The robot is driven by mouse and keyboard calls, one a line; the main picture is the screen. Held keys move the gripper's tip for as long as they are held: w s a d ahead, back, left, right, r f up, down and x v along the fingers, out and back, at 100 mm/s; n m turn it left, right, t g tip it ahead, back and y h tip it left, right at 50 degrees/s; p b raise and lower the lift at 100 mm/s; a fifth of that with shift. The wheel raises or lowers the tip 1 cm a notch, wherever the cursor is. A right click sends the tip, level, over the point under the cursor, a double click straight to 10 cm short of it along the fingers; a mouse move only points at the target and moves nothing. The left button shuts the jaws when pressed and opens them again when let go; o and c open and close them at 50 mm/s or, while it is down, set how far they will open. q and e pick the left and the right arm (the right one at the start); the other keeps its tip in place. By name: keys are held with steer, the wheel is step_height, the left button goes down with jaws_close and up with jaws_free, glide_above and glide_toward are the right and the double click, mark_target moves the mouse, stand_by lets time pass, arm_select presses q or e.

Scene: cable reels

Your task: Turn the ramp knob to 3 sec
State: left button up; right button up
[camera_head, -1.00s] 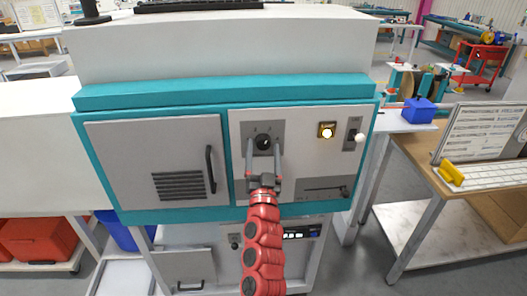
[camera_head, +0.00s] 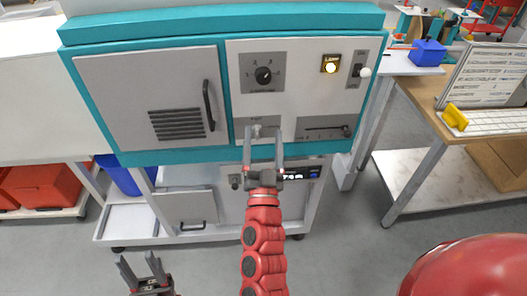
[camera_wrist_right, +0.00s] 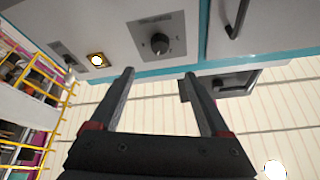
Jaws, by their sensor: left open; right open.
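A black round knob (camera_head: 263,75) sits on a grey dial plate with marks around it, high on the white panel; its label is too small to read. It also shows in the right wrist view (camera_wrist_right: 160,44). A second small knob (camera_head: 256,131) is on a grey plate below, partly hidden by my right gripper. Another small knob (camera_head: 235,181) is on the lower cabinet. I cannot tell which is labelled ramp. My right gripper (camera_head: 263,133) is open and empty, pointing up, below the black knob. My left gripper (camera_head: 137,258) is open and empty at the lower left.
A lit yellow lamp (camera_head: 330,65) and a white-tipped toggle switch (camera_head: 363,71) are right of the black knob. A slider (camera_head: 326,129) is below them. A door handle (camera_head: 208,105) sticks out at left. A wooden table (camera_head: 420,100) stands at right.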

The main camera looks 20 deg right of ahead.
steer(key=shift+v, duration=1.25)
